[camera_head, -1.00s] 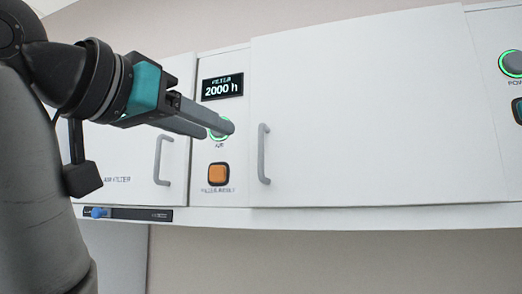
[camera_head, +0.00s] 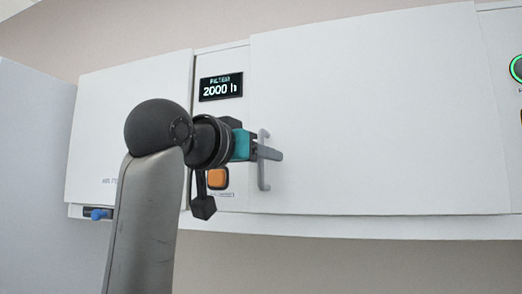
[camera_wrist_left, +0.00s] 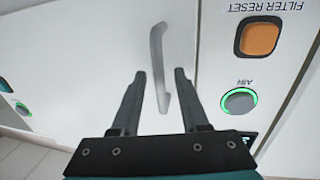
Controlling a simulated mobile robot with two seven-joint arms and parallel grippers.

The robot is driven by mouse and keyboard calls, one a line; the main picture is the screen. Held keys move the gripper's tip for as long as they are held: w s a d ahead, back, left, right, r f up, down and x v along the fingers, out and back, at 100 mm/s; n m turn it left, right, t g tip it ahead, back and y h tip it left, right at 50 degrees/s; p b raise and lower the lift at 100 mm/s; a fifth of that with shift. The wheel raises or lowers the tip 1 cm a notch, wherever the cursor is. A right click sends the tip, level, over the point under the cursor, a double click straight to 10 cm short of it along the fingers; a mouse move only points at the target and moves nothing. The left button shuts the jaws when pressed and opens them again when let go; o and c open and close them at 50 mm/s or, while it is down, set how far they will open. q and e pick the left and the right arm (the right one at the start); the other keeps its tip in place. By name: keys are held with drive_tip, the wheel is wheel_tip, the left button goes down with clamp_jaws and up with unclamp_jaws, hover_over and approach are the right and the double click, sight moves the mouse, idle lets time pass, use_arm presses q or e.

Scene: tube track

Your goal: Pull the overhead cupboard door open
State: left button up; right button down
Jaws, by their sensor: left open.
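The wide white cupboard door (camera_head: 380,120) is closed flush in the overhead cabinet front in the head view. Its grey vertical bar handle (camera_head: 263,181) is at the door's left edge. My left gripper (camera_head: 270,153) is at this handle, its fingers partly hiding it. In the left wrist view the handle (camera_wrist_left: 157,45) runs down between the two spread fingers of the open gripper (camera_wrist_left: 160,74). The door (camera_wrist_left: 80,60) fills the left and middle of that view. I cannot tell whether either finger touches the bar. My right gripper is in neither view.
A narrow panel left of the door carries a display (camera_head: 221,87) and an orange button (camera_head: 217,178). A green-ringed button (camera_wrist_left: 239,102) is close to the fingers. Another closed white door (camera_head: 120,130) is on the left.

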use_arm(q)
clamp_jaws()
idle(0.4)
idle(1.1)
